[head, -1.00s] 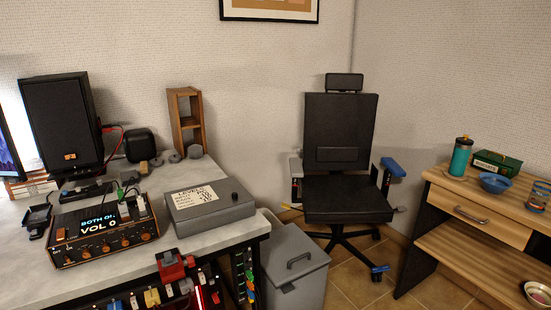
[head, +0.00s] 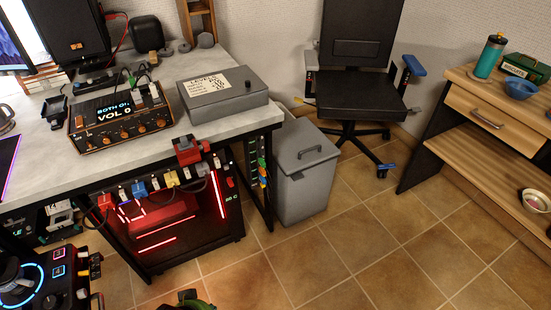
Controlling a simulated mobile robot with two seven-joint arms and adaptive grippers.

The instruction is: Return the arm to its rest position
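Neither of my grippers shows clearly in the head view, and I see no arm that I can be sure is mine. A dark and green rounded thing (head: 190,299) is cut off by the bottom edge, and I cannot tell what it is. No object is seen held.
A grey desk (head: 225,122) at left bears an audio box (head: 121,122), a grey case (head: 222,92) and a speaker (head: 68,32). A control panel (head: 50,283) is at lower left. A bin (head: 304,172), black chair (head: 357,95) and wooden desk (head: 470,150) stand beyond clear tiled floor (head: 350,245).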

